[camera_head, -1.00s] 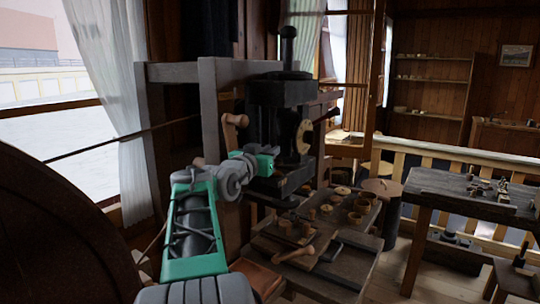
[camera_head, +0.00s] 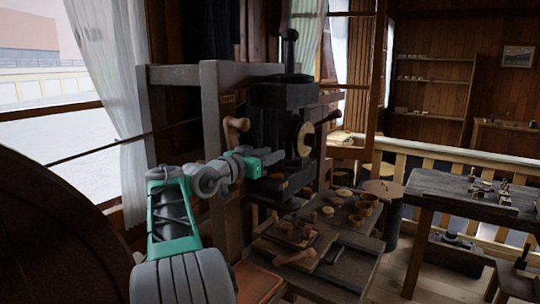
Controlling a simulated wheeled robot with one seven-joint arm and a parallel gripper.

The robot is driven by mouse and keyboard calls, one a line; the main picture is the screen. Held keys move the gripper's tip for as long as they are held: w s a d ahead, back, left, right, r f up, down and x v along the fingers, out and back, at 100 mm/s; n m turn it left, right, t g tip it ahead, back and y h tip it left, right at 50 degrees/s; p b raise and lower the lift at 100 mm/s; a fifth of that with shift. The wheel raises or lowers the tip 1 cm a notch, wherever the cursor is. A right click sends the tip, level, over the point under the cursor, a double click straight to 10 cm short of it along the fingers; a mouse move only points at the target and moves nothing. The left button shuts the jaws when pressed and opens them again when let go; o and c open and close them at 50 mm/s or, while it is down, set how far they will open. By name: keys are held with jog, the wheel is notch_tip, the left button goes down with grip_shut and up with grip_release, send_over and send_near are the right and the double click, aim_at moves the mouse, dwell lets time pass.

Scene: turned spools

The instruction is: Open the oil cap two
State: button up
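My green and grey arm reaches from the lower left to the dark machine (camera_head: 285,110), a block with an upright post and a round pale wooden face. My gripper (camera_head: 268,157) is at the machine's left side, low on the block and below a wooden handle. The fingers are small, dark and partly hidden against the machine, so I cannot tell whether they are open or touching anything. I cannot pick out oil cap two; it is too small or hidden here.
The wooden handle (camera_head: 235,128) sticks out just above my arm. A grey wooden frame (camera_head: 212,115) stands close beside it. A low bench (camera_head: 325,270) holds turned wooden pieces and tools.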

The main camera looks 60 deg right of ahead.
jog(key=shift+w+a, duration=0.15)
jog(key=shift+a, duration=0.15)
jog(key=b+v, duration=0.2)
jog(key=v, duration=0.5)
